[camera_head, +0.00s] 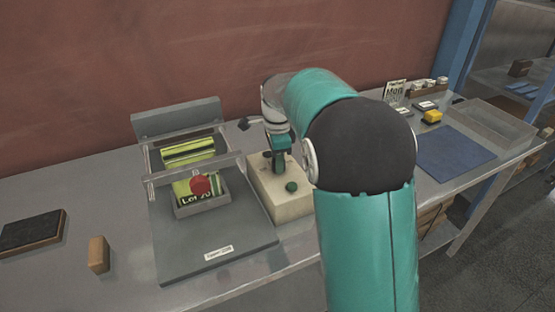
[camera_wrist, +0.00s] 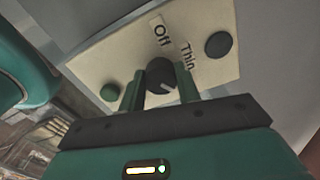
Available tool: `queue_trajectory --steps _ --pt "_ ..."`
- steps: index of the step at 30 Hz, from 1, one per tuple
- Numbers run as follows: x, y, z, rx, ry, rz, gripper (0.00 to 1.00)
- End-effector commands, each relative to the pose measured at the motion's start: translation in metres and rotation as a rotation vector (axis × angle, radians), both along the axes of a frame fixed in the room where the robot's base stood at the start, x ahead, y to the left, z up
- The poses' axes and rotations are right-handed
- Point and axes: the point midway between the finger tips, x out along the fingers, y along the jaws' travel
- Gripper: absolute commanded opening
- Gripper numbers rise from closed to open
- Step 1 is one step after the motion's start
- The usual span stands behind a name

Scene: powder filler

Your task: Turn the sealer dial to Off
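The sealer dial (camera_wrist: 161,74) is a round black knob with a white mark on its lower right part, on a cream panel (camera_wrist: 105,58) in the wrist view. The label "Off" (camera_wrist: 161,36) is above it and "Thin" (camera_wrist: 187,56) is to its upper right. My gripper (camera_wrist: 161,85) has one green finger on each side of the dial. I cannot tell whether the fingers touch it. In the head view, my gripper (camera_head: 279,160) is low over the cream box (camera_head: 285,208), and the dial is hidden there.
A green knob (camera_wrist: 109,92) and a dark round knob (camera_wrist: 218,45) flank the dial. A blue mat (camera_head: 452,147) and clear tray (camera_head: 492,122) lie right.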

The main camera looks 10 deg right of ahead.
Motion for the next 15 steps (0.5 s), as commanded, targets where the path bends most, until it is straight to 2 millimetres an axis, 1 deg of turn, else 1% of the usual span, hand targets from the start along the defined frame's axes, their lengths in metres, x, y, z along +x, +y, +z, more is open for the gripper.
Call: queue_trajectory --steps 1,2,3,10,15 --pt "-0.0003 -0.0001 0.0 0.0 0.001 0.0 0.19" --pt "-0.0003 -0.0001 0.0 0.0 0.001 0.0 0.14" --pt "-0.0003 -0.0001 0.0 0.0 0.001 0.0 0.1" --pt "-0.0004 -0.0001 0.0001 0.0 0.001 0.012 0.1" --pt "-0.0006 -0.0002 0.0002 0.0 0.001 0.059 0.1"
